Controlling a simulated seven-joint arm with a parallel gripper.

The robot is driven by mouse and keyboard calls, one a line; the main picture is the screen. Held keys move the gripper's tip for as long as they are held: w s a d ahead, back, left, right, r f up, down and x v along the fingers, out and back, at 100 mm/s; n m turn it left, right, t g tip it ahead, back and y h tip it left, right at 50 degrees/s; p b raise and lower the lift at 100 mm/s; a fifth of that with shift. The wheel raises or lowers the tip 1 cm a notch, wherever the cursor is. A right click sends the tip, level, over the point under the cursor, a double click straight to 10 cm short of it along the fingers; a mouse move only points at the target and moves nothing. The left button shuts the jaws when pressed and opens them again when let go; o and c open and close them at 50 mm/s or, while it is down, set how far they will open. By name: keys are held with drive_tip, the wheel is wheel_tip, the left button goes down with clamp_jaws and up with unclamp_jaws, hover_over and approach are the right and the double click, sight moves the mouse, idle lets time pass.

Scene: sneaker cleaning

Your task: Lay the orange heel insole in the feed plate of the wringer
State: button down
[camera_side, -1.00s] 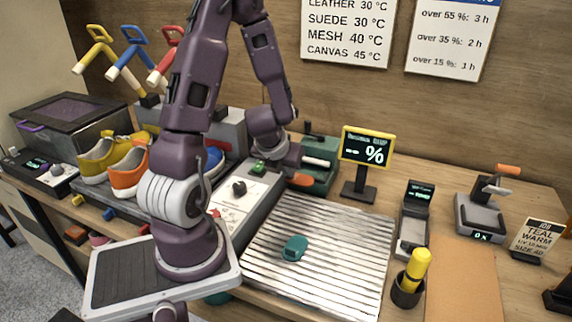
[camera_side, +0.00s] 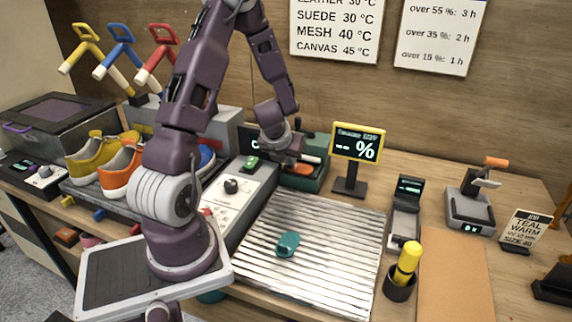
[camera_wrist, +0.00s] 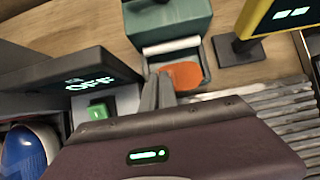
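The orange heel insole (camera_wrist: 184,75) lies flat over the feed plate (camera_wrist: 204,80), in front of the white roller (camera_wrist: 172,46) of the green wringer (camera_wrist: 168,18). In the side view the insole (camera_side: 303,169) shows low at the front of the wringer (camera_side: 313,182). My gripper (camera_wrist: 160,78) is at the insole's left edge, its two fingers close together, pointing at the plate. One finger covers part of that edge. Whether the fingers still pinch the insole is not clear.
A display on a stand (camera_side: 357,145) is right of the wringer. A grey control unit (camera_side: 240,195) with a knob is to the left. The ribbed metal board (camera_side: 330,235) in front holds a teal piece (camera_side: 288,244). Sneakers (camera_side: 95,155) stand at the left.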

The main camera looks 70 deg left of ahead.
drive_tip(key=shift+w+a, duration=1.1)
drive_tip(key=shift+d+f, duration=0.1)
drive_tip(key=shift+f, duration=0.5)
drive_tip(key=c, duration=1.2)
unclamp_jaws()
drive_tip(key=shift+s, duration=0.1)
drive_tip(key=v, duration=0.9)
